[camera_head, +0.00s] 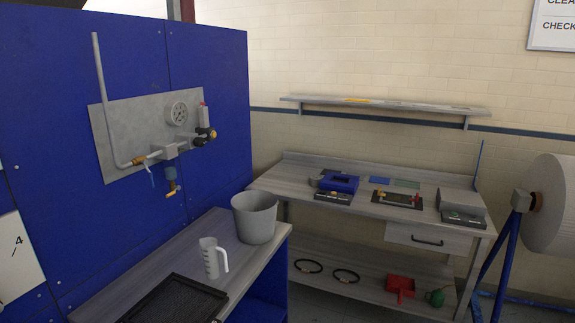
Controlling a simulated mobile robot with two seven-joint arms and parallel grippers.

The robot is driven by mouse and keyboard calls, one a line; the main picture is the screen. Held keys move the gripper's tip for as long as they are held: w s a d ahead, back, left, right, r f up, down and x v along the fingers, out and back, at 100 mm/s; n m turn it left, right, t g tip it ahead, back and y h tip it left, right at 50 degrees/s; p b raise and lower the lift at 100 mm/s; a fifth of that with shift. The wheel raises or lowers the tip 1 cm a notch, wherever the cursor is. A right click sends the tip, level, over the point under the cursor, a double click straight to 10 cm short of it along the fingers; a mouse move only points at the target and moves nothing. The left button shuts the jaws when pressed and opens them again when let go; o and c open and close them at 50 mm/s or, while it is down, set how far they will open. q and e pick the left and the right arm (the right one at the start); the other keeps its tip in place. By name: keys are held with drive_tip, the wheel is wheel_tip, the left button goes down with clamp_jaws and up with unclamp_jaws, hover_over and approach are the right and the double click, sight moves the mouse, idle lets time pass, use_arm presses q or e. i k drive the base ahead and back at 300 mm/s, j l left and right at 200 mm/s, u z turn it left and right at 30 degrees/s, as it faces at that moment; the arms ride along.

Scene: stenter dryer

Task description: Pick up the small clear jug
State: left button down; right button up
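The small clear jug (210,258) stands upright on the near grey bench (228,222). It looks pale and translucent, with dark measuring marks on its side and a handle on its right. It is between a grey bucket and a black tray. Neither of my grippers is in view.
The grey bucket (255,219) stands just behind and right of the jug. The black tray (174,302) lies in front. A blue panel (60,120) with pipes and a gauge (179,113) rises behind. A workbench (283,172) and large roll (552,205) stand to the right.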

sight(210, 249)
drive_tip(key=i+u, duration=0.1)
drive_tip(key=u, duration=0.3)
drive_tip(key=l+u, duration=0.15)
drive_tip(key=u, duration=0.2)
drive_tip(key=i+l+u, duration=0.1)
drive_tip(key=u, duration=0.3)
drive_tip(key=l+u, duration=0.2)
drive_tip(key=u, duration=0.2)
drive_tip(key=i+l+u, duration=0.1)
drive_tip(key=l+u, duration=0.15)
drive_tip(key=l, duration=0.25)
drive_tip(key=l+u, duration=0.25)
drive_tip(key=l, duration=0.3)
